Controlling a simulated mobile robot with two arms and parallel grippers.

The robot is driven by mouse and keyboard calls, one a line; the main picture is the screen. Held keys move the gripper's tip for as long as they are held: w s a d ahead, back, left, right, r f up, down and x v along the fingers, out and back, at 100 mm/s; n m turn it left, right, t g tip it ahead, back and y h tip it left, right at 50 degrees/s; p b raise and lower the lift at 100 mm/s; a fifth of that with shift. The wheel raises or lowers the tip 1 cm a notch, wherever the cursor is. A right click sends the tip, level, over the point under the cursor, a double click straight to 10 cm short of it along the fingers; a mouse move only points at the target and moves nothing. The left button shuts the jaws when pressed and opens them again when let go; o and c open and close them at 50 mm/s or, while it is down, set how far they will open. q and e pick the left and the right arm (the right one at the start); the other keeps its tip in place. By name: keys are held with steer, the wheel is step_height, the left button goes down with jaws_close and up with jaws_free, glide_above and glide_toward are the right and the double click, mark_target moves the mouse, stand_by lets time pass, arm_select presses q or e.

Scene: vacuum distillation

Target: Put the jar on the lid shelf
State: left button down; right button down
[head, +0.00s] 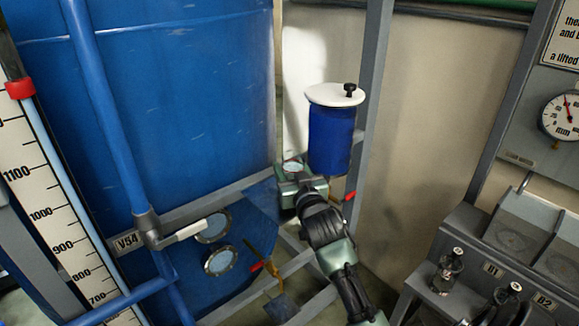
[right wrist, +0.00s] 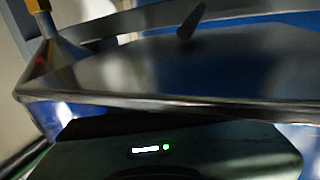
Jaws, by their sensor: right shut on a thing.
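My right gripper (head: 292,172) reaches up from the lower right in the head view, beside the lower left of a blue cylinder (head: 331,138). A white round lid (head: 334,95) with a black knob lies on top of the blue cylinder. I cannot tell which surface is the lid shelf. The right wrist view shows a dark glossy surface with a rim (right wrist: 160,102) close across the picture, and no clear jar. My left gripper is out of view.
A large blue tank (head: 180,110) with a blue pipe fills the left. A grey upright post (head: 371,80) stands right of the cylinder. A grey rack (head: 470,222) with dark stoppered bottles (head: 447,271) is at lower right. A pressure gauge (head: 562,117) hangs above.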

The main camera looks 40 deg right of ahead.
steer(key=shift+s+r, duration=0.15)
steer(key=c, duration=0.7)
jaws_free()
steer(key=shift+f, duration=0.25)
steer(key=shift+r, duration=0.1)
steer(key=shift+r, duration=0.2)
steer(key=shift+s+a+f, duration=0.15)
steer(key=shift+s+f, duration=0.05)
steer(key=shift+s, duration=0.05)
steer(key=b+v, duration=0.3)
steer(key=v, duration=0.7)
steer(key=shift+s, duration=0.25)
steer(key=shift+s+a+r, duration=0.15)
steer(key=shift+s+a, duration=0.05)
steer(key=shift+s, duration=0.2)
